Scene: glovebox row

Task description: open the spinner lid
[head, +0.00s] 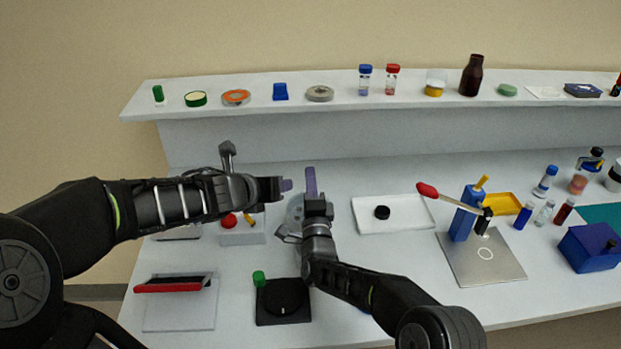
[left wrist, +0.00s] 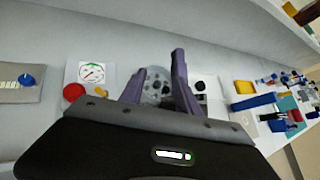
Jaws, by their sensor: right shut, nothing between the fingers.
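The spinner shows in the head view as a pale grey round body (head: 294,212), mostly hidden behind my grippers. In the left wrist view its grey disc with dark round spots (left wrist: 157,86) shows between and beyond my left fingers. I cannot make out the lid clearly, nor whether it is up or down. My left gripper (left wrist: 158,75) is open and empty, its purple fingers apart; in the head view it points right, just left of my right gripper. My right gripper (head: 310,182) is shut and empty, its purple fingers pointing up in front of the spinner. Contact with the spinner cannot be told.
A box with a red button (head: 229,220) stands left of the spinner. A white tray with a black puck (head: 382,212) lies to the right. A black device (head: 284,299) and a red-edged panel (head: 172,286) are in front. A shelf (head: 432,93) with several items runs behind.

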